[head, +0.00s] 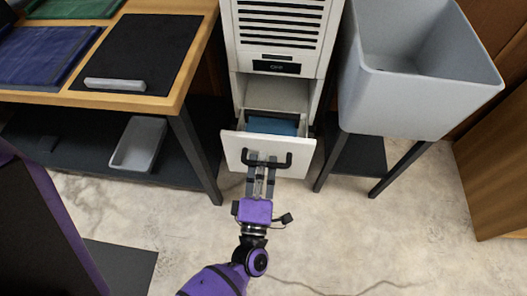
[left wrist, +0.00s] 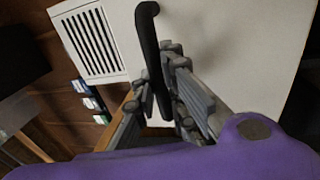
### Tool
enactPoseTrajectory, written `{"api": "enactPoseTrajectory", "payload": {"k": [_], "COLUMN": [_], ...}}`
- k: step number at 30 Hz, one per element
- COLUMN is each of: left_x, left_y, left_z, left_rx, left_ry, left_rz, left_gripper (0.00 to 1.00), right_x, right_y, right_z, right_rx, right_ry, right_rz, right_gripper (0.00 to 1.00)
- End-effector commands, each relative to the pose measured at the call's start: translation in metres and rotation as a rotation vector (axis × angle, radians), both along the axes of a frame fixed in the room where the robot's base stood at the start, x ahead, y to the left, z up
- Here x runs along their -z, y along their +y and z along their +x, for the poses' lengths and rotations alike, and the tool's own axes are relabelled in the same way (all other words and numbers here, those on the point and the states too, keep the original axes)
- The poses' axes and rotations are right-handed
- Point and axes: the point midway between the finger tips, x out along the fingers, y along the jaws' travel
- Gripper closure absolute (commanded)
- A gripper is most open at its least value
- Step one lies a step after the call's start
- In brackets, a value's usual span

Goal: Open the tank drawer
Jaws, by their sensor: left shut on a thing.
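The tank drawer (head: 230,151) is the white-fronted drawer low in the white slatted cabinet (head: 244,88). It stands pulled out, and a blue thing (head: 272,125) shows inside it. Its black bar handle (head: 285,160) is on the front. My left gripper (head: 266,162) is at the middle of this handle, shut on it. In the left wrist view the fingers (left wrist: 165,95) close around the black handle (left wrist: 147,40) against the white drawer front (left wrist: 240,50). My right gripper is in neither view.
A grey tub sink (head: 420,100) on dark legs stands right of the cabinet. A wooden-topped table (head: 190,45) stands left, with a grey bin (head: 138,143) on its lower shelf. The concrete floor (head: 350,225) in front of the drawer is clear apart from my arm.

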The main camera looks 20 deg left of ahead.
Motion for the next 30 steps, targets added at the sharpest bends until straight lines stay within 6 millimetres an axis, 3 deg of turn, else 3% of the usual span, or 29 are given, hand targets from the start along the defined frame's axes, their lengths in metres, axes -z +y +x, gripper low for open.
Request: {"api": "enactPoseTrajectory", "payload": {"k": [12,13,17,26,30], "left_x": [-0.0002,-0.0002,-0.0001,-0.0004,-0.0093], "left_y": [-0.0014,-0.0014,-0.0014,-0.0011,-0.0008], "left_z": [-0.0031,-0.0031,-0.0030,-0.0030,-0.0033], "left_rx": [0.001,0.001,0.001,0.000,-0.001], "left_ry": [0.000,0.000,0.000,0.000,-0.002], "left_rz": [0.000,0.000,0.000,0.000,-0.002], "left_gripper": [1.00,0.88,0.71,0.69,0.69], "right_x": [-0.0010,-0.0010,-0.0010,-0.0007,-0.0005], "right_y": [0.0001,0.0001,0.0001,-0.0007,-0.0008], "right_z": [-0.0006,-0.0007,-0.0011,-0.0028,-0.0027], "right_rx": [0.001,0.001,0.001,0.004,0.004], "right_ry": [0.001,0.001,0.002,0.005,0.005], "right_rz": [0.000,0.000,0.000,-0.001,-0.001], "right_gripper": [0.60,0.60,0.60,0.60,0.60]}}
